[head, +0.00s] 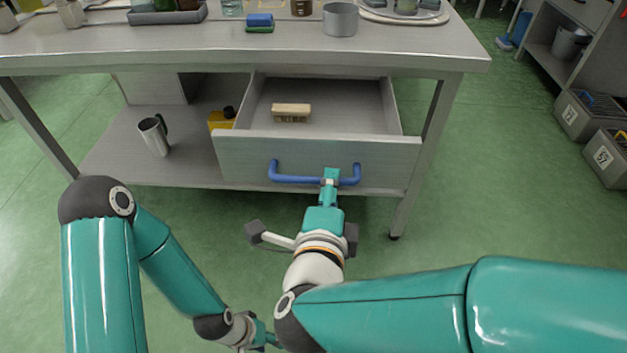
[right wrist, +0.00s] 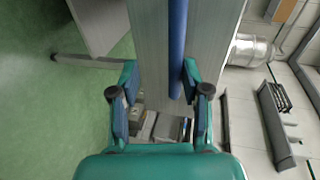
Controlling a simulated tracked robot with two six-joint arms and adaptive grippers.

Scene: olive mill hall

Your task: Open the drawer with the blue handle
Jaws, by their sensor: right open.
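The drawer (head: 240,163) under the steel table stands pulled out, its inside visible from above. Its blue handle (head: 290,178) is a horizontal bar on the front panel. My right gripper (head: 330,177) is at the right part of the handle, with its jaws open. In the right wrist view the handle (right wrist: 177,45) runs between the spread fingers, closer to the right-hand finger; I cannot tell whether it touches. My left gripper (head: 264,338) is low at the bottom edge, away from the drawer; its fingers are too hidden to judge.
A wooden brush (head: 291,112) lies in the drawer. A metal jug (head: 155,135) and a yellow container (head: 221,120) stand on the lower shelf (head: 120,160). The tabletop (head: 200,38) overhangs the drawer's back part.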

